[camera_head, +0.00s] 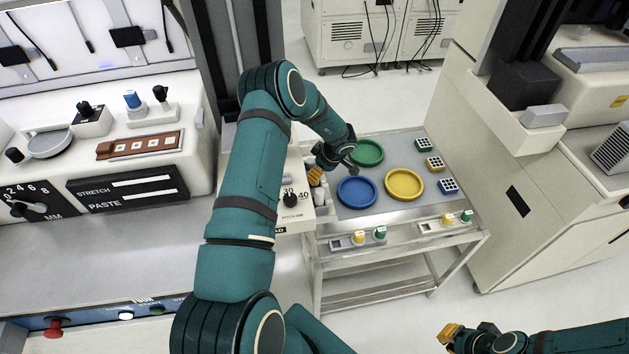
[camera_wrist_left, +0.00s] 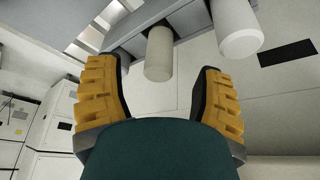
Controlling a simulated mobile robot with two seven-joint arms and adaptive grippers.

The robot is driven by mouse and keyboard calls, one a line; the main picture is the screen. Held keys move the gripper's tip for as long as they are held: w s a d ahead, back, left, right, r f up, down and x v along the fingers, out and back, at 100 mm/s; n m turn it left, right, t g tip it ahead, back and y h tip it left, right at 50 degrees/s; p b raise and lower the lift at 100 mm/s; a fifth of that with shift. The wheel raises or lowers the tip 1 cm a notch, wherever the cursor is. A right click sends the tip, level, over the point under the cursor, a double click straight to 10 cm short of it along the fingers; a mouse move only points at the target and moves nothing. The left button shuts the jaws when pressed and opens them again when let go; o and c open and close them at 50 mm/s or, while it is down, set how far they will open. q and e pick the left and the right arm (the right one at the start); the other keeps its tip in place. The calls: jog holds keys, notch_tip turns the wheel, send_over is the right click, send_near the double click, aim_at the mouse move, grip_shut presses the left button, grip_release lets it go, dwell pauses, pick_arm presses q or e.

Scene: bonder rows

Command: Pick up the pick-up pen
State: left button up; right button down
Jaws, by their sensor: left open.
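I cannot make out a pick-up pen for certain in either view. My left gripper (camera_head: 316,176) is beside the left end of the cart, close to the pitch panel (camera_head: 292,208), partly hidden by its own wrist. In the left wrist view, the yellow fingers of the left gripper (camera_wrist_left: 156,88) are apart with nothing between them. Beyond them are two pale cylinders, a nearer one (camera_wrist_left: 159,55) and another to the right (camera_wrist_left: 236,28), on a grey bar. My right gripper (camera_head: 452,333) is low at the bottom right, away from the cart; its opening is unclear.
The cart (camera_head: 345,233) carries a blue dish (camera_head: 357,192), a green dish (camera_head: 367,152), a yellow dish (camera_head: 404,184) and small gridded blocks. A machine with knobs (camera_head: 135,190) stands left, another cabinet (camera_head: 520,170) right. White floor is clear behind the cart.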

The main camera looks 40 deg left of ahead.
pick_arm(q)
jog(key=b+x, duration=0.1)
jog(key=x, duration=0.4)
jog(key=shift+r, duration=0.1)
grip_shut()
